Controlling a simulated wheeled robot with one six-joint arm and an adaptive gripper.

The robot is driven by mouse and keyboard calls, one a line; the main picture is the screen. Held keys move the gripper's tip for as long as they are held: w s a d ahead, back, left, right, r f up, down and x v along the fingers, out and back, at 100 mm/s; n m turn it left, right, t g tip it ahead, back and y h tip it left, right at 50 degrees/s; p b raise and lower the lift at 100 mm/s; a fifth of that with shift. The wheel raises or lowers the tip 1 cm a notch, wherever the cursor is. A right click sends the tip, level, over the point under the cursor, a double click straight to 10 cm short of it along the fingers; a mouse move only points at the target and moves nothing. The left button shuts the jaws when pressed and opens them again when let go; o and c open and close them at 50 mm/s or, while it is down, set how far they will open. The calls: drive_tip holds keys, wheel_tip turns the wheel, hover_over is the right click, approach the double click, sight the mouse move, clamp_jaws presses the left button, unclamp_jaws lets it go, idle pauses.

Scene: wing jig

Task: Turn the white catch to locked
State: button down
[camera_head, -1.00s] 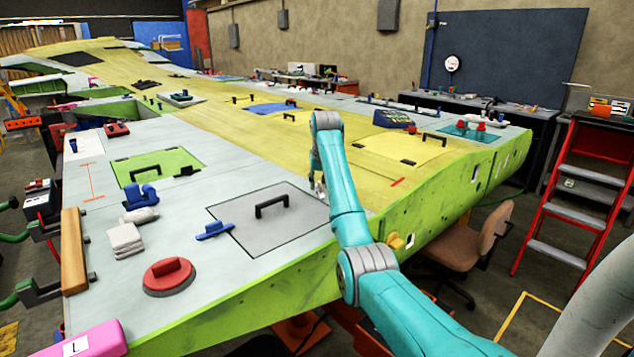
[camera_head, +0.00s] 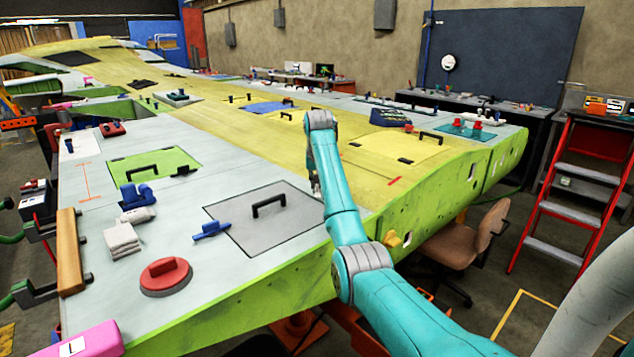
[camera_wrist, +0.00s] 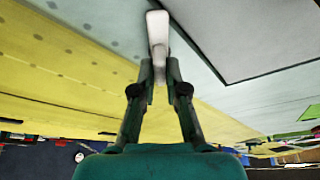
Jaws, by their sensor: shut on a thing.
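The white catch (camera_wrist: 157,25) is a small pale bar, seen in the wrist view at the tips of my gripper (camera_wrist: 158,68). The fingers are shut on its near end, and its far part sticks out beyond them. It lies beside the dark edge line of the grey hatch panel (camera_wrist: 265,35). In the head view my gripper (camera_head: 315,188) is low at the right edge of the grey hatch panel (camera_head: 245,235), largely covered by my arm. The catch cannot be made out there. I cannot tell whether it stands at locked.
A black handle (camera_head: 268,204) stands on the grey panel, and a blue catch (camera_head: 210,229) lies at its left edge. A red round knob piece (camera_head: 165,275) sits nearer. The yellow wing skin (camera_head: 375,170) beyond my arm is mostly clear. A red stepladder (camera_head: 570,200) stands at right.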

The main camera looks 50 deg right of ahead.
drive_tip(key=m+g, duration=0.1)
drive_tip(key=m, duration=0.1)
drive_tip(key=m+h, duration=0.1)
drive_tip(key=m, duration=0.2)
drive_tip(key=shift+w+a+g, duration=0.1)
drive_tip(key=shift+w+g, duration=0.1)
drive_tip(key=shift+g, duration=0.2)
drive_tip(key=m+g, duration=0.1)
drive_tip(key=m, duration=0.1)
drive_tip(key=m+g, duration=0.1)
drive_tip(key=m, duration=0.2)
drive_tip(key=shift+w, duration=0.15)
drive_tip(key=shift+m, duration=0.3)
drive_tip(key=c, duration=1.2)
unclamp_jaws()
drive_tip(key=shift+r, duration=0.1)
drive_tip(key=v, duration=1.1)
drive_tip(key=shift+a+r, duration=0.2)
drive_tip(key=shift+r, duration=0.15)
drive_tip(key=shift+w, duration=0.1)
